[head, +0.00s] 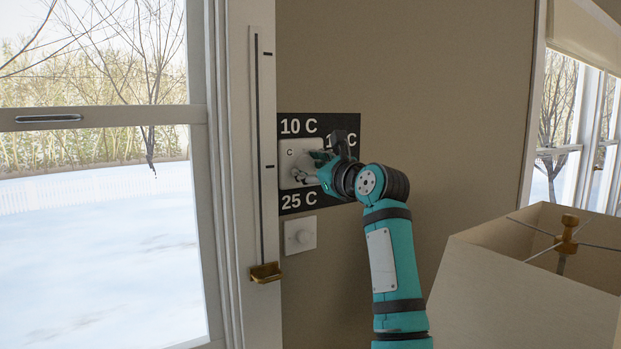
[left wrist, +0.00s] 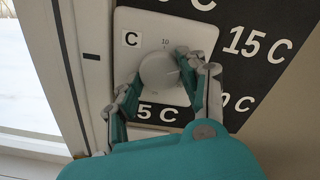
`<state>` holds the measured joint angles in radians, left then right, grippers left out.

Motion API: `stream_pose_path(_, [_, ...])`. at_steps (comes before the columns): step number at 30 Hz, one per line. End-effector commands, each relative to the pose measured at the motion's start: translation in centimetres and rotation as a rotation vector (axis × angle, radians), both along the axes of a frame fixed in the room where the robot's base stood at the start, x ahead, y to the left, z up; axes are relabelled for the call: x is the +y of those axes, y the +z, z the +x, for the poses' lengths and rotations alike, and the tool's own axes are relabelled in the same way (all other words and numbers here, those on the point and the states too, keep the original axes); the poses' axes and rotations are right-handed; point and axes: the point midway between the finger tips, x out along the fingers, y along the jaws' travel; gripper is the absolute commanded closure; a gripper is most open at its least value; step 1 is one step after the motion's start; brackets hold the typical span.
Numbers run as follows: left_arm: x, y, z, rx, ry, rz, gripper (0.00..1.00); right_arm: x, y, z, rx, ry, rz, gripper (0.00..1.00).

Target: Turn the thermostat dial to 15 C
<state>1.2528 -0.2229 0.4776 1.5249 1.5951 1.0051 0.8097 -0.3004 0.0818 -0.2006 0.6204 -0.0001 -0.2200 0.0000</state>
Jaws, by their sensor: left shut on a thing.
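The thermostat, a white plate (head: 288,150) on a dark panel with large temperature labels, is mounted on the wall beside the window frame. In the left wrist view its round, pale dial (left wrist: 159,68) sits in the middle of the plate (left wrist: 140,22), with small scale marks and a "10" above it. My left gripper (head: 304,171) reaches in from the right side of the head view. In the left wrist view its fingers (left wrist: 160,84) are on either side of the dial, shut on it. I cannot read where the dial points. My right gripper is not in view.
A smaller white plate with a round knob (head: 299,235) is on the wall just below the panel (head: 345,124). A window frame (head: 230,200) with a brass piece (head: 265,272) stands close at left. A large lampshade (head: 530,285) fills the lower right.

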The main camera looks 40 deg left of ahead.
Motion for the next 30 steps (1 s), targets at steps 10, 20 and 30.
stream_pose_path(10, [-0.05, 0.13, 0.06, -0.051, -0.002, -0.012, 0.90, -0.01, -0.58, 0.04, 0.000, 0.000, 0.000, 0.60])
stream_pose_path(20, [-0.05, 0.17, 0.05, -0.050, -0.002, -0.012, 0.55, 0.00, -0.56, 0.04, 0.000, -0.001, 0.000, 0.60])
stream_pose_path(30, [-0.02, 0.07, 0.03, -0.048, 0.000, -0.013, 0.34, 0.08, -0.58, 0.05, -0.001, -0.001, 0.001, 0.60])
